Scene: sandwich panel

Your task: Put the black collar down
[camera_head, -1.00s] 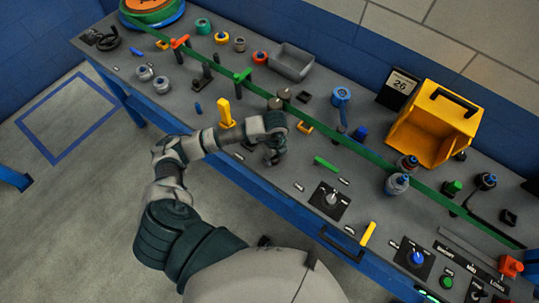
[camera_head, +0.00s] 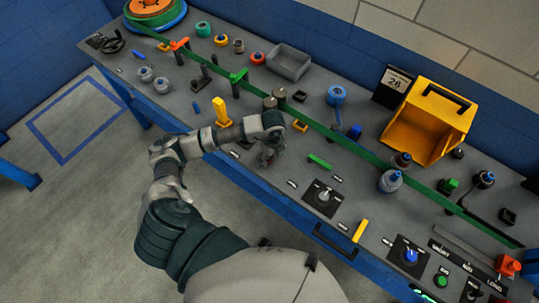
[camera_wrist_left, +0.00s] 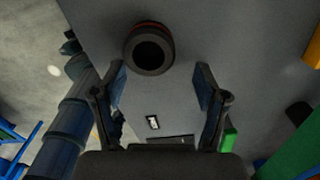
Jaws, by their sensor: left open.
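The black collar (camera_wrist_left: 148,48), a dark ring with a hole facing the camera and a reddish band, shows in the left wrist view. It is at the fingertip end of my left gripper (camera_wrist_left: 160,78), nearer the left finger. The two fingers are spread apart, with nothing clamped between them. I cannot tell whether the collar touches the left fingertip. In the head view my left gripper (camera_head: 268,157) is low over the front part of the bench, and my wrist hides most of what is under it. My right gripper is not in view.
The grey bench (camera_head: 285,170) is crowded. A green strip (camera_head: 325,131) runs along it. A yellow post (camera_head: 221,112) stands left of my gripper, and a green bar (camera_head: 319,161) and a knob plate (camera_head: 323,198) lie to its right. A yellow bin (camera_head: 408,133) stands farther right.

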